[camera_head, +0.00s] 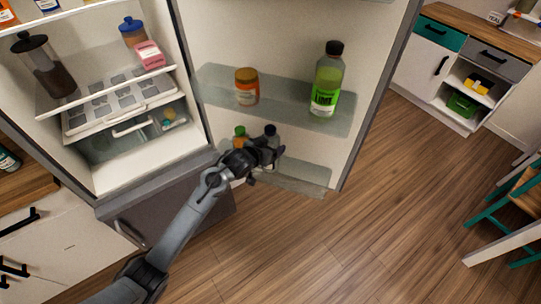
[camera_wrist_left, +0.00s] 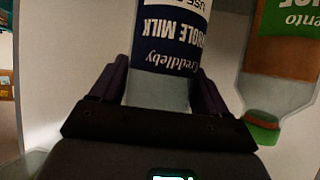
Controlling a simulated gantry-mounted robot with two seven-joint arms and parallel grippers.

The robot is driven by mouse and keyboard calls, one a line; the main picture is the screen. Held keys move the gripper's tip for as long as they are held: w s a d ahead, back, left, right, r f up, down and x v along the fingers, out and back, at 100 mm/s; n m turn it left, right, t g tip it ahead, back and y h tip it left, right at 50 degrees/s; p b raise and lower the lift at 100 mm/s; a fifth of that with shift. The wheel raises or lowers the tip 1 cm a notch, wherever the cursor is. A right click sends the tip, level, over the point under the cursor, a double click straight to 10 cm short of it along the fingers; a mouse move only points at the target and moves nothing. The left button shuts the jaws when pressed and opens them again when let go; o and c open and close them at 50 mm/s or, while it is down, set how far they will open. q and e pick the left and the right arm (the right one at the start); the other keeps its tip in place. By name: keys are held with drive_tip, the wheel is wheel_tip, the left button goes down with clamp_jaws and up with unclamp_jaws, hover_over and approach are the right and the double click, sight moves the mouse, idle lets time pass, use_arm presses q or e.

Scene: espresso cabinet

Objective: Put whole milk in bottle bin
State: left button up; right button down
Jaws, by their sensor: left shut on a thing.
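The whole milk (camera_wrist_left: 172,40) is a bottle with a dark blue and white label, seen upside down in the left wrist view. In the head view its dark cap (camera_head: 270,129) shows just above my left gripper (camera_head: 268,156), and most of its body is hidden. My left gripper, also in the left wrist view (camera_wrist_left: 155,90), is shut on the whole milk, with a finger on each side. The bottle bin (camera_head: 305,172) is the clear low bin on the open fridge door. The milk is at this bin; whether it rests on the bin floor is hidden. My right gripper is out of view.
A green-capped bottle (camera_wrist_left: 287,65) stands close beside the milk. A door shelf (camera_head: 290,98) above holds an orange-lidded jar (camera_head: 246,87) and a lime bottle (camera_head: 327,82). The bin's right part looks clear. The fridge interior (camera_head: 145,160) is to the left.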

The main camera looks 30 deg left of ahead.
use_arm(q)
drive_tip(key=shift+w+f+b, duration=0.1)
drive_tip(key=shift+f+b, duration=0.25)
drive_tip(key=shift+f, duration=1.65)
drive_tip(key=shift+f, duration=0.15)
drive_tip(key=o, duration=1.4)
drive_tip(key=shift+f, duration=0.1)
